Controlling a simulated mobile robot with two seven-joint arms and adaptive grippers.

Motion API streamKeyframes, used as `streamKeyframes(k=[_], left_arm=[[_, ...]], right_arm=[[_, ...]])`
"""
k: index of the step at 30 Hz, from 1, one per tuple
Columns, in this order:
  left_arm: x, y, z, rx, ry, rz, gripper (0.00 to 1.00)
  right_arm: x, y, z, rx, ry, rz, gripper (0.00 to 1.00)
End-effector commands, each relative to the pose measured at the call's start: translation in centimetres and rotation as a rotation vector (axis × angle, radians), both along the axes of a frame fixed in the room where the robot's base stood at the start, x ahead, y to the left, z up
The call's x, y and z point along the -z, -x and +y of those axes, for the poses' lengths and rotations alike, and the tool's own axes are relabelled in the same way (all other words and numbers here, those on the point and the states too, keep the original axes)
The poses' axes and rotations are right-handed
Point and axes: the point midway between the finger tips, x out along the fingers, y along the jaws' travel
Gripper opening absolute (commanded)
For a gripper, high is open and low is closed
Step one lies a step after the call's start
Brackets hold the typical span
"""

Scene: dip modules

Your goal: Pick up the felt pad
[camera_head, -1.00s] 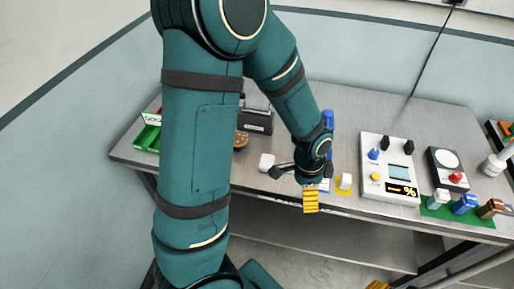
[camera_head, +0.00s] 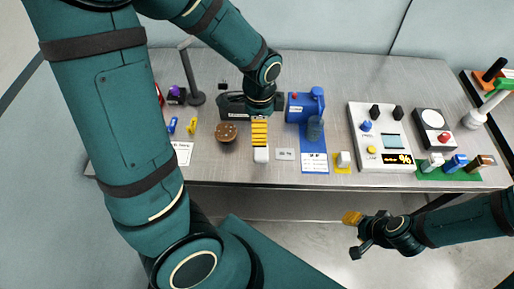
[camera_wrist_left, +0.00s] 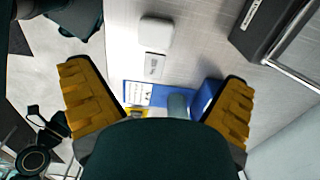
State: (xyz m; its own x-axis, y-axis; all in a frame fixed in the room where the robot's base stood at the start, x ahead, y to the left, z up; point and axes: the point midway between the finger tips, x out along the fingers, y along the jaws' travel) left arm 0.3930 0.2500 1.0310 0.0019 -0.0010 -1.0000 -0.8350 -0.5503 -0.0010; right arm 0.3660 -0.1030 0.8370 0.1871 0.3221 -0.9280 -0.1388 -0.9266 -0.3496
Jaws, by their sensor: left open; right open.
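A small white rounded block (camera_head: 261,155), which may be the felt pad, lies on the metal table near its front edge. It also shows at the top of the left wrist view (camera_wrist_left: 156,32). My left gripper (camera_head: 260,138) is over the table just behind this block, and its yellow fingers overlap the block's back edge in the head view. In the left wrist view the yellow fingers (camera_wrist_left: 158,90) are wide apart with nothing between them. My right gripper (camera_head: 354,234) is open and empty, in front of the table at lower right.
A small grey label (camera_head: 285,154) lies right of the block. A brown round piece (camera_head: 226,132) is to the left. A blue device (camera_head: 304,107) and dark box (camera_head: 232,106) stand behind. A white block sits on a yellow mat (camera_head: 343,169), beside a white console (camera_head: 381,137).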

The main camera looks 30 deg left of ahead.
Motion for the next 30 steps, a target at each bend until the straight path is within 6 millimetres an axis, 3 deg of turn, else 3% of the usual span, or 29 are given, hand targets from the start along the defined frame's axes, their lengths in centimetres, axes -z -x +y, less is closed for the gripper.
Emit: streamKeyframes(k=[9, 19, 25, 30], left_arm=[[6.1, 0.1, 0.0, -0.001, -0.001, 0.006, 1.0], [8.7, 0.1, -0.2, 0.0, -0.001, 0.004, 1.0], [11.6, 0.2, -0.7, -0.001, -0.002, 0.006, 1.0], [12.9, 0.1, -0.7, -0.002, -0.001, 0.003, 1.0]], right_arm=[[1.6, 0.2, 0.1, -0.002, 0.001, 0.005, 0.47], [2.1, 0.4, 0.1, -0.007, 0.0, 0.009, 0.47], [2.8, 0.6, 0.2, -0.011, -0.002, 0.015, 0.47], [3.0, 0.7, 0.2, -0.013, -0.002, 0.018, 0.47]])
